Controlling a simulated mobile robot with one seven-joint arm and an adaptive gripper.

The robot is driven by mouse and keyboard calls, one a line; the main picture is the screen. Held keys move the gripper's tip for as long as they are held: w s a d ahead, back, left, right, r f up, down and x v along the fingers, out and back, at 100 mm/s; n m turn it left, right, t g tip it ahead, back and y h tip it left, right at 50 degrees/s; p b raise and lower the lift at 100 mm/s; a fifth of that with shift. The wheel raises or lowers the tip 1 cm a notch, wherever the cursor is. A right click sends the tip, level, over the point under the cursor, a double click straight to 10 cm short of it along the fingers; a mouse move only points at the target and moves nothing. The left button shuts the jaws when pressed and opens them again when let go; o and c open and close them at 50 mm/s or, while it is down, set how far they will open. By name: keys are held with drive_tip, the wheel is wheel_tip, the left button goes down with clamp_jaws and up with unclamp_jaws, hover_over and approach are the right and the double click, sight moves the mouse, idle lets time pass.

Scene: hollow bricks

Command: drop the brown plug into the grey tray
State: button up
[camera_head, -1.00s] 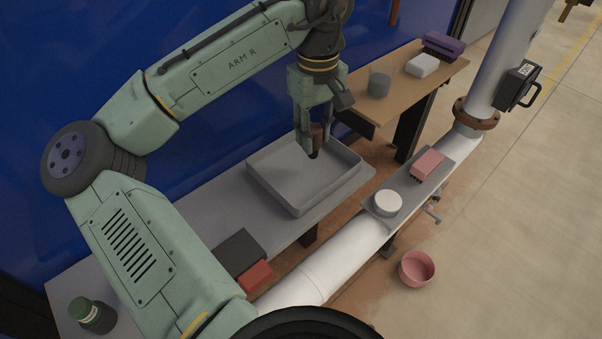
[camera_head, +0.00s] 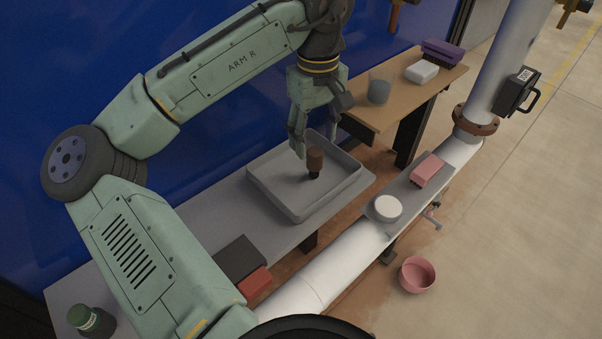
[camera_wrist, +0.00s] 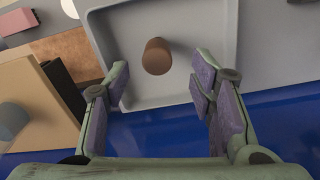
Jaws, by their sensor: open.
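The brown plug (camera_head: 315,161) is in or just above the grey tray (camera_head: 285,204), upright with its dark narrow end down. In the wrist view the plug (camera_wrist: 157,56) shows from above, inside the tray walls (camera_wrist: 180,98). My gripper (camera_head: 318,143) is open over the tray. Its fingers (camera_wrist: 158,85) are spread wide to either side, with clear gaps between them and the plug. I cannot tell for sure whether the plug's lower end touches the tray floor.
The tray stands on a grey bench (camera_head: 222,212) with a dark box (camera_head: 240,258) and a red block (camera_head: 255,283). A wooden shelf (camera_head: 440,80) behind holds a grey cup (camera_head: 379,91). A white pipe (camera_head: 310,283) runs in front. A pink bowl (camera_head: 417,274) is on the floor.

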wheel_tip(320, 180, up, 11)
idle(0.3)
drive_tip(key=shift+s, duration=0.1)
idle(0.4)
